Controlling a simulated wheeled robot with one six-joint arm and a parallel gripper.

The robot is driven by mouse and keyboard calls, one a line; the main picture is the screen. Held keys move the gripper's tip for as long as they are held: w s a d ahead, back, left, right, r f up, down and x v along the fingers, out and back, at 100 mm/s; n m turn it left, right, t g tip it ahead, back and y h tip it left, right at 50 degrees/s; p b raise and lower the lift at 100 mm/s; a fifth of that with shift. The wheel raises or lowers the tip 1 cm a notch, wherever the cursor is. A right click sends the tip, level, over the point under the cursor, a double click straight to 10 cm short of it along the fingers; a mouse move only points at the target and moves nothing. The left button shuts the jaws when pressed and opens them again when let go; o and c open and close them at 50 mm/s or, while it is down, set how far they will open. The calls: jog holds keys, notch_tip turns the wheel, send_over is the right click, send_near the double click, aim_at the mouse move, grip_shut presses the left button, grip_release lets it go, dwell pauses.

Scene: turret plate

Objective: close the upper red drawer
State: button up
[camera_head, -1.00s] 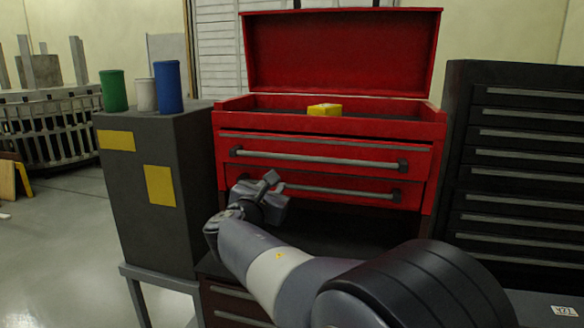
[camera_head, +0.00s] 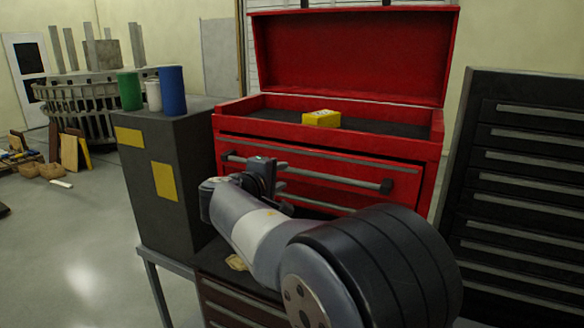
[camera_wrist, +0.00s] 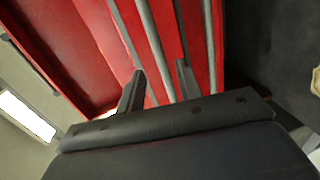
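The red tool chest (camera_head: 432,150) stands with its lid raised. Its upper red drawer (camera_head: 330,160) has a long grey bar handle (camera_head: 335,178) and looks slightly out from the chest, though by how much is hard to tell. My gripper (camera_head: 279,180) is in front of the handle's left part and hides some of it. In the wrist view, the two fingers of my gripper (camera_wrist: 160,84) are spread apart, with a grey bar (camera_wrist: 153,45) running through the space between them. Whether the fingers touch the bar cannot be told. The lower drawer is mostly hidden behind my arm.
A yellow box (camera_head: 321,119) lies in the chest's top tray. A dark cabinet (camera_head: 180,195) at left carries green (camera_head: 129,91), white (camera_head: 153,96) and blue (camera_head: 172,91) cylinders. A black drawer cabinet (camera_head: 530,170) stands close on the right. Floor at left is open.

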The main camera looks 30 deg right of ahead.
aim_at(291, 172)
jog(key=p+x, duration=0.1)
jog(key=x, duration=0.6)
jog(key=shift+w+d+p, duration=0.1)
jog(key=shift+d+p, duration=0.1)
jog(key=shift+p, duration=0.2)
jog(key=shift+c, duration=0.3)
grip_shut()
